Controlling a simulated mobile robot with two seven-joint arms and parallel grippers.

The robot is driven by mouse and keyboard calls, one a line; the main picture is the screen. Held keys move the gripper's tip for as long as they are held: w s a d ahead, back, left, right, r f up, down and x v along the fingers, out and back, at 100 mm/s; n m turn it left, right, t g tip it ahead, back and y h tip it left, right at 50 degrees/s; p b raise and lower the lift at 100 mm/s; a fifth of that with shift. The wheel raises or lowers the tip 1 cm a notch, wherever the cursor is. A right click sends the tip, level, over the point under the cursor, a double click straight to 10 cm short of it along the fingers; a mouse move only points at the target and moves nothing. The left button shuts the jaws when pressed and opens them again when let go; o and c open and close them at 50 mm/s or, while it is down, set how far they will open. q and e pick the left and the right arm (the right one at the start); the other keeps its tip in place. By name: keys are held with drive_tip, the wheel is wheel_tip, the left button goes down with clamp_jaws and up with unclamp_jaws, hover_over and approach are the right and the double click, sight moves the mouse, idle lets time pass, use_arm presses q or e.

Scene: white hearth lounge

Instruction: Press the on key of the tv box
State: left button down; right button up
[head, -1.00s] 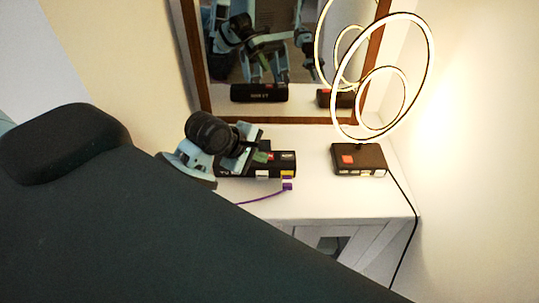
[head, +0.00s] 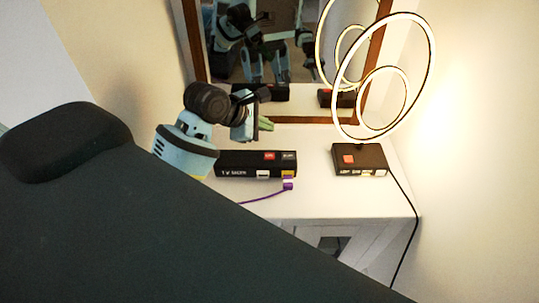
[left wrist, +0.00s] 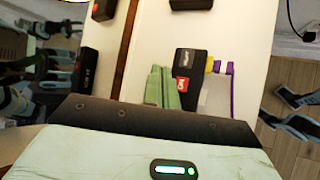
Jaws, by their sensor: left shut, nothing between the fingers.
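The tv box (head: 240,169) is a long black box with lettering on its front, lying on the white cabinet top. A red key (head: 269,156) and a dark, white-lettered key (head: 289,156) sit on its top at the right end. The box (left wrist: 190,98) and red key (left wrist: 181,85) also show in the left wrist view. My left gripper (head: 266,124) has green fingertips, shut and empty. It is above and behind the box in the head view, apart from the red key. My right gripper is out of view, apart from possible mirror reflections.
A second black box (head: 360,160) with a red key stands to the right, by a lit ring lamp (head: 430,60). A purple cable (head: 262,196) plugs into the tv box front. A brown-framed mirror (head: 290,60) stands behind. The cabinet top (head: 315,200) is clear between the boxes.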

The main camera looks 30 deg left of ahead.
sight(266, 157)
use_arm(q)
drive_tip(key=shift+f, duration=4.05)
drive_tip(key=shift+f, duration=0.4)
drive_tip(key=shift+f, duration=0.45)
drive_tip(key=shift+r, duration=0.9)
drive_tip(key=shift+r, duration=2.5)
